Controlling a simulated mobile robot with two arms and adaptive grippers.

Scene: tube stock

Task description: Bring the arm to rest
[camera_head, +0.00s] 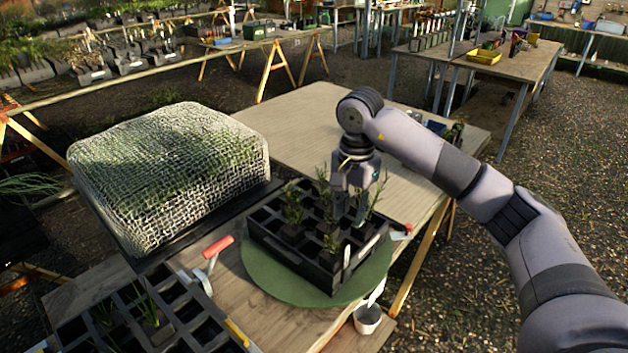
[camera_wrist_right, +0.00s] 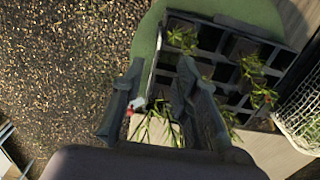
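My right arm (camera_head: 480,190) reaches in from the right. Its gripper (camera_head: 350,220) points down over the right side of a black cell tray (camera_head: 290,262). In the right wrist view its two fingers (camera_wrist_right: 158,85) stand apart, with a green seedling (camera_wrist_right: 155,132) showing between them; I see no finger clearly closed on it. The tray holds several seedlings and some empty cells, and sits on a round green turntable (camera_head: 270,283). The fingertips partly hide the cells behind them. My left gripper is not in view.
A mesh-covered mound (camera_head: 170,165) stands left of the tray. A red-handled tool (camera_head: 215,252) lies between them and another cell tray (camera_head: 140,318). A small white pot (camera_head: 368,318) is at the table's front edge. The wooden tabletop (camera_head: 300,130) behind is mostly clear.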

